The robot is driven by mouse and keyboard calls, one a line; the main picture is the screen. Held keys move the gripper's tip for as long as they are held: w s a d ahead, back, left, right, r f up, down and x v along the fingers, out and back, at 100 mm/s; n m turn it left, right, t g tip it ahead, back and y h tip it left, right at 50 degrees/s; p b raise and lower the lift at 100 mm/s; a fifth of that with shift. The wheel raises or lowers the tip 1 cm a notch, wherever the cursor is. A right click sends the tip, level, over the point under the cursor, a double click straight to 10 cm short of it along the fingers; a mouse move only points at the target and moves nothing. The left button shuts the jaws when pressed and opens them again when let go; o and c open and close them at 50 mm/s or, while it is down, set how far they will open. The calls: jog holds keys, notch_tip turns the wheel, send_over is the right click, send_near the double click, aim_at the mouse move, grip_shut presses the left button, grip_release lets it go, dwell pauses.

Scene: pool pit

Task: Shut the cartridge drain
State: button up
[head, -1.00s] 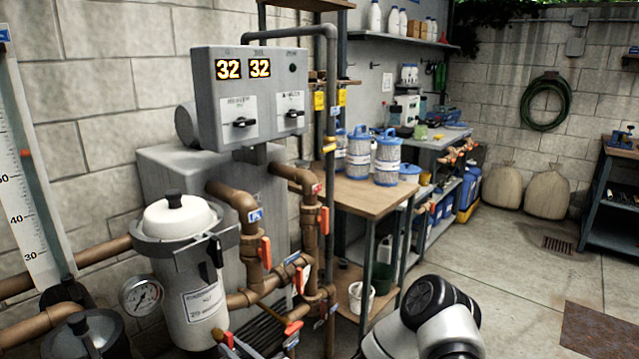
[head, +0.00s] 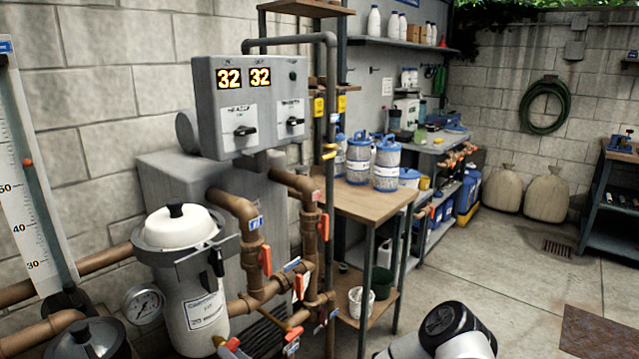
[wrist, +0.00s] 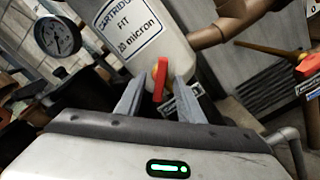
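The cartridge housing (head: 197,303) is a pale canister with a white lid at lower left in the head view. Its label, reading "cartridge fit 20 micron", fills the top of the wrist view (wrist: 130,28). A small red lever (wrist: 160,79) is below the label; a red handle also shows low beside the housing in the head view (head: 232,343). My gripper (wrist: 160,84) is open, its two fingers either side of the red lever with gaps visible. I cannot tell whether they touch it. The lever's lower part and valve body are partly hidden.
Brown pipes with several other red-handled valves (head: 265,259) stand right of the housing. A pressure gauge (head: 144,304) is at its left. A grey control box (head: 250,100) hangs above. A wooden bench (head: 362,199) stands behind. Open concrete floor (head: 500,270) lies to the right.

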jog(key=p+v, duration=0.3)
jog(key=v, duration=0.4)
jog(key=shift+p, duration=0.3)
